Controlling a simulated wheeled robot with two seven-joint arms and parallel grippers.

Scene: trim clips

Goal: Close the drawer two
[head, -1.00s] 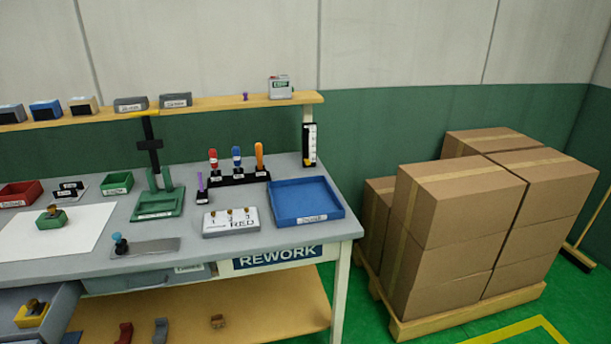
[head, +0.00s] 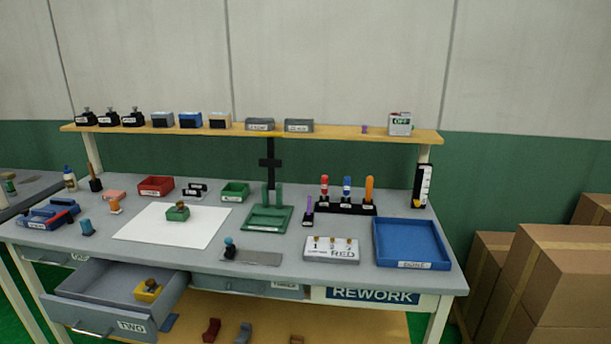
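Drawer two (head: 100,314), a grey drawer with a "TWO" label and a small handle on its front, is pulled well out below the left part of the workbench in the head view. A yellow bin with a brown item (head: 148,290) sits inside it near its right side. Neither of my grippers shows in the head view.
The grey workbench (head: 330,270) holds a white sheet, a blue tray (head: 410,243), a green fixture and several small tools. The drawer labelled "THREE" (head: 262,287) looks shut. A lower wooden shelf (head: 375,327) bears small parts. Cardboard boxes (head: 565,280) stand at the right.

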